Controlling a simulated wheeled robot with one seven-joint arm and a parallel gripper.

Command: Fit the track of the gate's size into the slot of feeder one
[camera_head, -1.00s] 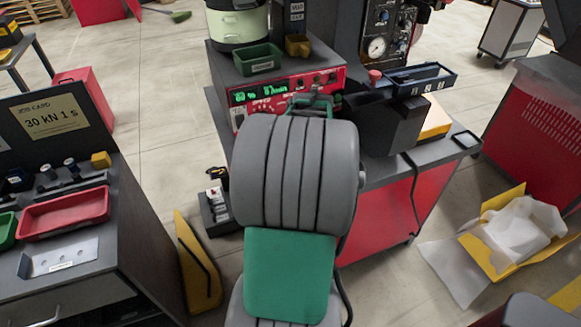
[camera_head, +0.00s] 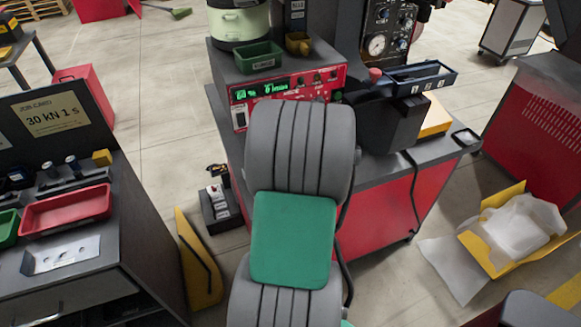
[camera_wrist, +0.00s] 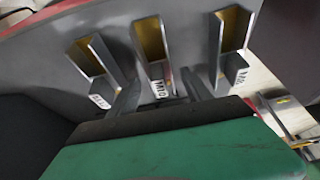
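In the wrist view, three grey channel-shaped pieces with yellow insides, which look like the tracks, stand in a row on a grey surface: left (camera_wrist: 92,58), middle (camera_wrist: 152,55) and right (camera_wrist: 231,45). The middle label seems to read M10; the others are hard to read. My gripper (camera_wrist: 165,100) shows two grey fingers spread apart beyond its green body, either side of the middle track's lower end. I see nothing clamped between them. Contact with the track cannot be told. In the head view my arm hides the gripper. The gate and the slot are not clearly identifiable.
A red unit with a green display (camera_head: 262,92) carries a green bin (camera_head: 258,60) and a pale green round vessel (camera_head: 238,24). A dark tray (camera_head: 420,80) sits to the right. A side bench holds a red tray (camera_head: 66,210) and a job card (camera_head: 50,118).

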